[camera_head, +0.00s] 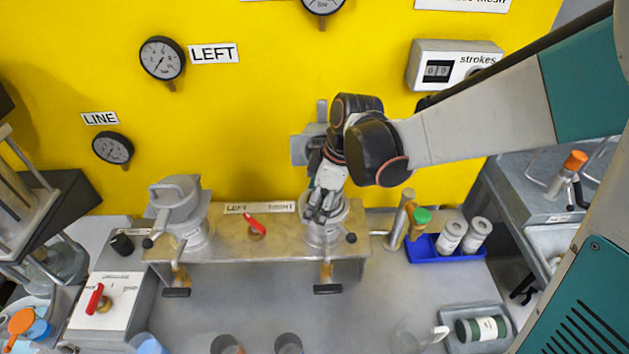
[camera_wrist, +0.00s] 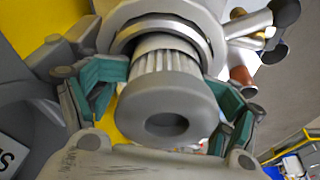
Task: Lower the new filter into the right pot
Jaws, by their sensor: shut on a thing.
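The new filter (camera_wrist: 168,105) has a grey end cap with a round recess and a pale pleated body. In the wrist view it sits between the green-padded fingers of my gripper (camera_wrist: 168,92), which is shut on it. Its pleated end reaches to the metal rim of the right pot (camera_wrist: 205,28); how deep it sits is hidden. In the head view my gripper (camera_head: 322,207) points down over the right pot (camera_head: 325,235), hiding most of its mouth and the filter. A grey plate, possibly its lid, stands behind it (camera_head: 301,150).
The left pot (camera_head: 178,215) stands lidded on the same metal bench. A red-handled valve (camera_head: 256,227) sits between the pots. A blue tray (camera_head: 445,257) holds two white cylinders at right. A grey tray (camera_head: 508,345) holds a dark green cylinder. Clamp handles hang at the bench front.

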